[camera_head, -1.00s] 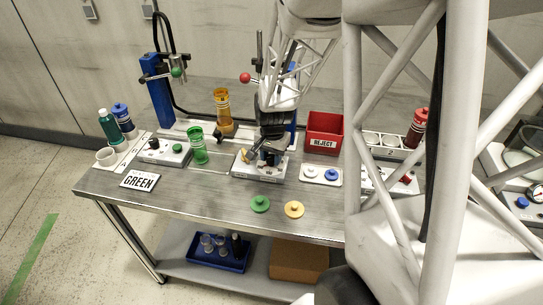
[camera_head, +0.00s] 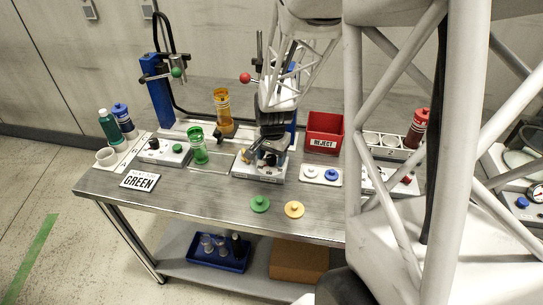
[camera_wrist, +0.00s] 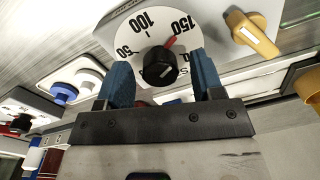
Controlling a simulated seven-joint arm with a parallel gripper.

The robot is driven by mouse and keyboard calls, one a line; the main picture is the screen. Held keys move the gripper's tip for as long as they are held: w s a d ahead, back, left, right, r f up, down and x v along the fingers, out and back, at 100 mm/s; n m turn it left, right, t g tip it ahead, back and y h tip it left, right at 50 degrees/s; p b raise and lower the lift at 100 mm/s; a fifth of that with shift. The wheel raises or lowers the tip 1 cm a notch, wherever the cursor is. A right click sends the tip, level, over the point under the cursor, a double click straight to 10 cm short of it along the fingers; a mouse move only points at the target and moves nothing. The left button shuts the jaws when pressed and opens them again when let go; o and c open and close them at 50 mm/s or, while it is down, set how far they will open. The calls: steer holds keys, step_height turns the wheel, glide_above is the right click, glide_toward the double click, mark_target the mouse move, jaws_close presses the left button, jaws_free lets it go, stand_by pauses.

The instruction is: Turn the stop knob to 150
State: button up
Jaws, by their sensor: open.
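The stop knob (camera_wrist: 158,72) is black and round and sits on a white dial (camera_wrist: 128,38) marked 50, 100 and 150. A red pointer (camera_wrist: 170,41) at the knob points close to the 150 mark, perhaps slightly on its 100 side. My gripper (camera_wrist: 163,80) is open, with a blue fingertip on either side of the knob; I see gaps between fingers and knob. In the head view my gripper (camera_head: 262,159) is low over the white dial unit (camera_head: 258,174) mid-table, and the knob is hidden there.
A yellow lever (camera_wrist: 252,34) stands beside the dial. A green cup (camera_head: 198,148) is left of the unit, and a red REJECT bin (camera_head: 324,132) is behind right. Green (camera_head: 260,204) and yellow (camera_head: 294,209) lids lie in front.

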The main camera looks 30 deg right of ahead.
mark_target(271, 159)
steer(key=shift+s+r, duration=0.1)
steer(key=shift+r, duration=3.8)
steer(key=shift+s+a+r, duration=0.1)
steer(key=shift+a+r, duration=0.15)
steer(key=shift+r, duration=0.05)
steer(key=s+a+r+n+t, duration=0.1)
steer(key=s+a+r+n, duration=0.5)
steer(key=s+a, duration=0.3)
steer(key=s+a+r+n+t, duration=0.1)
steer(key=s+a+r+n, duration=0.4)
steer(key=s+a+r, duration=0.2)
steer(key=s+a, duration=0.2)
steer(key=shift+s+a+r+n, duration=0.25)
steer(key=shift+s+a+n, duration=0.05)
steer(key=shift+n, duration=0.1)
